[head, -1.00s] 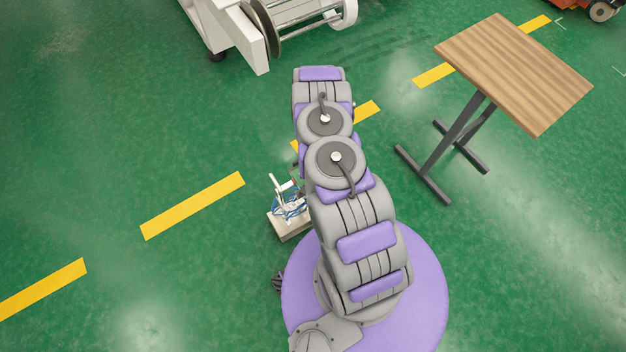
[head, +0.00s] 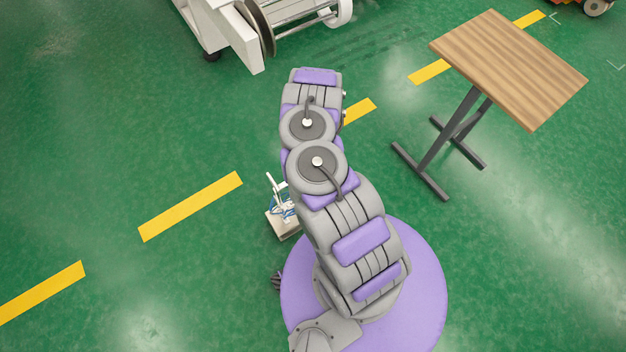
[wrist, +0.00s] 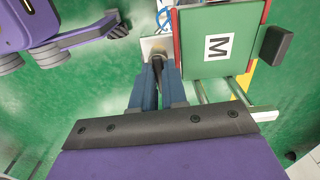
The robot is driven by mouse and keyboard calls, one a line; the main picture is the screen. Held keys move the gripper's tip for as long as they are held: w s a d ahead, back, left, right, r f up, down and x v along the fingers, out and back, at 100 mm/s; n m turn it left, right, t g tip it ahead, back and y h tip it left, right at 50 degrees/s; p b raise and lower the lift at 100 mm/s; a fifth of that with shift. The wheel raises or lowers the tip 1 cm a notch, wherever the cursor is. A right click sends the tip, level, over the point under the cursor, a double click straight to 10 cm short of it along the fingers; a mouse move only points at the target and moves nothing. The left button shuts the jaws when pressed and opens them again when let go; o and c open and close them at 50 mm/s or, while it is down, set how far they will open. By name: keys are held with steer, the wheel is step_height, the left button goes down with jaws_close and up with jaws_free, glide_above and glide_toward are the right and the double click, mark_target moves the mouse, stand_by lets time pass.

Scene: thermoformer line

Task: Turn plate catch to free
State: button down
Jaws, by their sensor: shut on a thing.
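In the wrist view my gripper (wrist: 158,68) has its two blue fingers close together at their tips. A slim dark piece (wrist: 157,64) shows between them, in front of a pale plate (wrist: 152,44). The piece looks like a lever or catch, but its full shape and its turned position are hidden by the fingers. In the head view my arm hides my gripper and part of a small pale fixture (head: 284,222) with blue cables.
A dark block (wrist: 276,45) sits right of the green block, and pale rails (wrist: 240,92) run below it. In the head view a wooden-topped table (head: 510,65) stands at right and a white machine (head: 245,35) at the top. Green floor is open at left.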

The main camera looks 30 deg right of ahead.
steer(key=shift+m, duration=0.4)
steer(key=c, duration=1.2)
jaws_free()
steer(key=shift+o, duration=0.2)
step_height(320, 180, up, 17)
steer(key=p, duration=0.7)
steer(key=shift+r, duration=0.15)
